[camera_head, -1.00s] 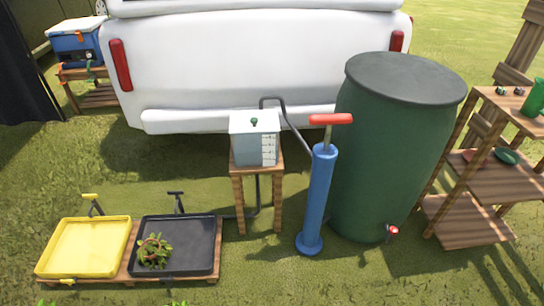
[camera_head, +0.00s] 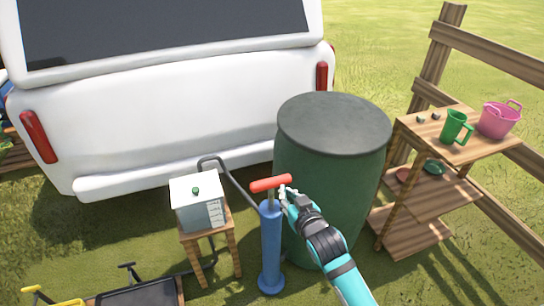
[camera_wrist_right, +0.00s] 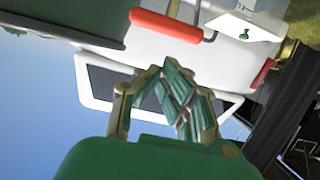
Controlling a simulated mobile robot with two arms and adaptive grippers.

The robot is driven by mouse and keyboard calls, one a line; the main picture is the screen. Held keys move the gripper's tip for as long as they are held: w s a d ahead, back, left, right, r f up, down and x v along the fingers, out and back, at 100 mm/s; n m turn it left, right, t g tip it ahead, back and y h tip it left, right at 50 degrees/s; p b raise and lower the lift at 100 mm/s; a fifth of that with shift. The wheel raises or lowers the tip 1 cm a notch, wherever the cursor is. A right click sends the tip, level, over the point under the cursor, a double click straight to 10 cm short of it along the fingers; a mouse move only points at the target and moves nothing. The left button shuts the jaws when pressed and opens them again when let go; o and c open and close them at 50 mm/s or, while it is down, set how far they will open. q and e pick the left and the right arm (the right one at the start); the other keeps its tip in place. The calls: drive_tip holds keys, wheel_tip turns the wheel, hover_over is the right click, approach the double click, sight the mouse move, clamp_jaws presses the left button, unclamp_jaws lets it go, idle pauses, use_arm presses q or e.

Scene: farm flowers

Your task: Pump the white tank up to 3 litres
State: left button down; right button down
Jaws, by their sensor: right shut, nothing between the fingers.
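The white tank (camera_head: 197,205) with a green knob stands upright on a small wooden stand; marks run down its side, too small to read. It also shows at the top of the right wrist view (camera_wrist_right: 246,22). The blue pump (camera_head: 271,250) stands to its right, its red handle (camera_head: 271,184) a short way above the body on a rod. My right gripper (camera_head: 286,191) is shut and empty by the handle's right end; contact is unclear. In the right wrist view the handle (camera_wrist_right: 166,26) lies beyond the closed fingers (camera_wrist_right: 180,72). My left gripper is not in view.
A green barrel (camera_head: 333,130) stands close behind the pump and my right arm. A dark hose (camera_head: 235,180) runs between tank and pump. A wooden shelf (camera_head: 410,240) with a green jug (camera_head: 454,127) and pink basket (camera_head: 498,119) is at right. A white vehicle (camera_head: 170,125) is behind.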

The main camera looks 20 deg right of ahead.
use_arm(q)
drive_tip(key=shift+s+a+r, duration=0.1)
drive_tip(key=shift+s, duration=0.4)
use_arm(e)
drive_tip(key=r, duration=0.1)
drive_tip(key=w+r, duration=0.1)
drive_tip(key=r, duration=0.1)
drive_tip(key=shift+w+t, duration=0.2)
drive_tip(key=shift+t, duration=0.1)
hover_over(271, 183)
wheel_tip(271, 183, down, 2)
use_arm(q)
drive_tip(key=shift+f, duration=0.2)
use_arm(e)
drive_tip(key=shift+s+d+f, duration=0.15)
drive_tip(key=shift+d+f, duration=0.1)
drive_tip(key=shift+f, duration=0.85)
drive_tip(key=shift+s+d+f, duration=0.1)
drive_tip(key=shift+d+f, duration=0.1)
drive_tip(key=shift+f, duration=0.9)
